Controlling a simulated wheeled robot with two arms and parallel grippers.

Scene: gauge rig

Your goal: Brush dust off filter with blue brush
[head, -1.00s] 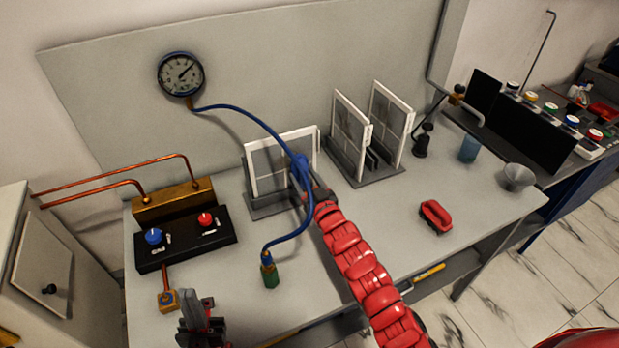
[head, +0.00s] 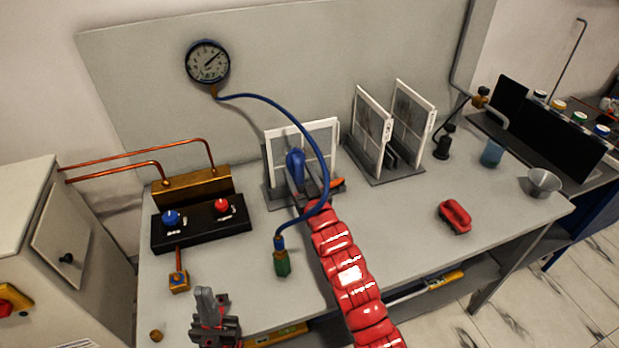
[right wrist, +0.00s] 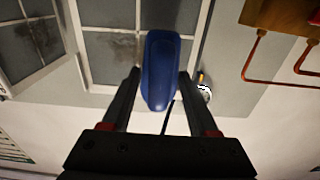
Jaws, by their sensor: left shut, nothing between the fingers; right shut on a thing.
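The blue brush (head: 295,165) is held by my right gripper (head: 308,187) in front of the single white-framed filter (head: 328,137). Whether its bristles touch the filter is hidden. In the right wrist view the brush (right wrist: 161,72) sits between the two fingers of the gripper (right wrist: 160,105). Behind it, the white-framed filter pane (right wrist: 110,12) carries a dark dust patch (right wrist: 122,46). My left gripper (head: 212,312) is shut and empty near the table's front left.
Two more framed filters (head: 402,120) stand in a grey rack at right. A blue hose (head: 270,100) runs from the gauge (head: 207,63) past my right gripper to a green fitting (head: 282,263). A valve box (head: 200,222) stands left; a red block (head: 454,216) lies right.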

